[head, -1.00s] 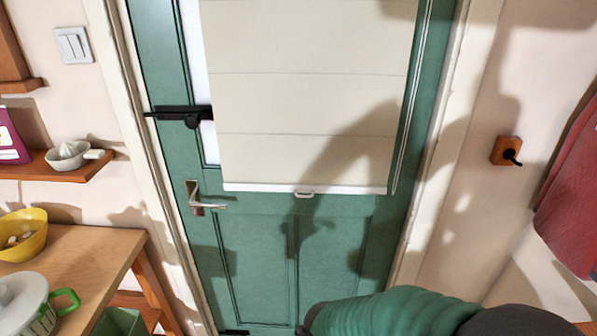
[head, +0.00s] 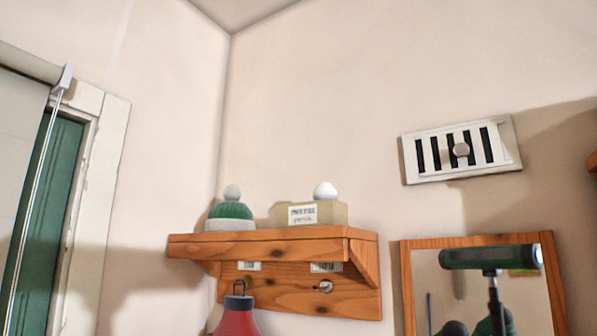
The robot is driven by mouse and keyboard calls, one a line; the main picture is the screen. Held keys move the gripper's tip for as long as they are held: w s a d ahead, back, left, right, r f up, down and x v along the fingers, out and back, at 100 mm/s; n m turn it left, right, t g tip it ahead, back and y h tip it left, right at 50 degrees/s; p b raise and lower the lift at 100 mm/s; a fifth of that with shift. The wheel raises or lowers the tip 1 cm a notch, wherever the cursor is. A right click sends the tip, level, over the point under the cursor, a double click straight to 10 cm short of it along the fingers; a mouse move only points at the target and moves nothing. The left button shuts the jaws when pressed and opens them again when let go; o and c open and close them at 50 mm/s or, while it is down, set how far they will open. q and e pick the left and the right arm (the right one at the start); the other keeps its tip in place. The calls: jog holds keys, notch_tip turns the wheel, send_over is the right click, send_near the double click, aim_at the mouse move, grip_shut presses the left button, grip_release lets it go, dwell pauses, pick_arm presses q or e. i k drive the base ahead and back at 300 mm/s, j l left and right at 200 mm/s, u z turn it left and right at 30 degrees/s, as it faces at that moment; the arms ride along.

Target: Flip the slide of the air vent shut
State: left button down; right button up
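The air vent (head: 409,167) is a white rectangular plate high on the right wall, above a mirror. It has a row of dark upright slots that show open. Neither gripper shows directly in the head view. Parts of my body appear only as a reflection in the mirror, and no gripper fingers can be made out there.
A wooden shelf (head: 270,250) holds a green and white knitted hat (head: 231,212) and a box (head: 333,213). A red item (head: 236,318) hangs below. The wood-framed mirror (head: 425,262) is under the vent. The green door (head: 50,190) is at left. Wall around the vent is clear.

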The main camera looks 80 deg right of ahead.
aim_at(461, 150)
jog(key=z, duration=3.65)
